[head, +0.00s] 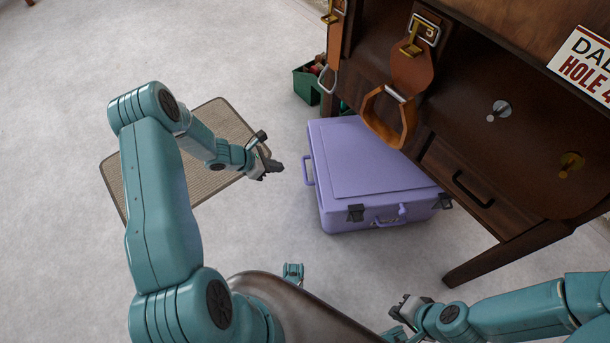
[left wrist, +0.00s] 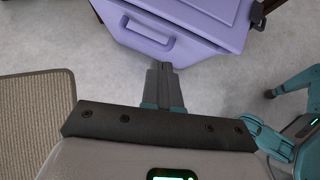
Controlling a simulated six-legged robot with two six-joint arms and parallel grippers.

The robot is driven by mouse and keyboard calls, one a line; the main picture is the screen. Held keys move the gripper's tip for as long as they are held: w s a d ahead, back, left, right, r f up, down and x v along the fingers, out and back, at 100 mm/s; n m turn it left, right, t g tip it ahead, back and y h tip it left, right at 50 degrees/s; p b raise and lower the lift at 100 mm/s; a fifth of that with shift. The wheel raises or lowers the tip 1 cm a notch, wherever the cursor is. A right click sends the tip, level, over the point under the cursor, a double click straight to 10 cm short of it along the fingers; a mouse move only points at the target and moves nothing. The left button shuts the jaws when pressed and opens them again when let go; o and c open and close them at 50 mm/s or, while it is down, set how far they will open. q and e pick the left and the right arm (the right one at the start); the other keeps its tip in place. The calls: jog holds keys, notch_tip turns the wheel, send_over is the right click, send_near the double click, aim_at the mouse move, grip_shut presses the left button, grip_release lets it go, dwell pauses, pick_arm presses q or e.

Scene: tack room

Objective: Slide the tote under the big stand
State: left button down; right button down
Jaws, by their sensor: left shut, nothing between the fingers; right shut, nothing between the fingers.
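The tote is a lilac lidded case (head: 365,165) with dark latches and a front handle. It lies on the floor, its far right part beneath the edge of the big dark wooden stand (head: 480,190), its near left part out in the open. My left gripper (head: 274,167) is shut and empty, just left of the tote's side handle and apart from it. In the left wrist view the tote (left wrist: 190,25) is straight ahead of the shut fingers (left wrist: 160,68). My right gripper (head: 400,306) is shut and empty, low in front of the tote.
A woven mat (head: 215,125) lies on the floor to the left. A green crate (head: 307,86) with items stands behind the tote. Leather straps (head: 388,117) hang from the stand over the tote. A stand leg (head: 500,255) is at right.

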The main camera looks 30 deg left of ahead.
pick_arm(q)
jog(key=b, duration=0.3)
send_over(305, 177)
notch_tip(305, 177, down, 7)
jog(key=shift+f, duration=0.1)
jog(key=shift+w+d, duration=0.3)
jog(key=shift+w, duration=0.1)
jog(key=shift+b, duration=0.3)
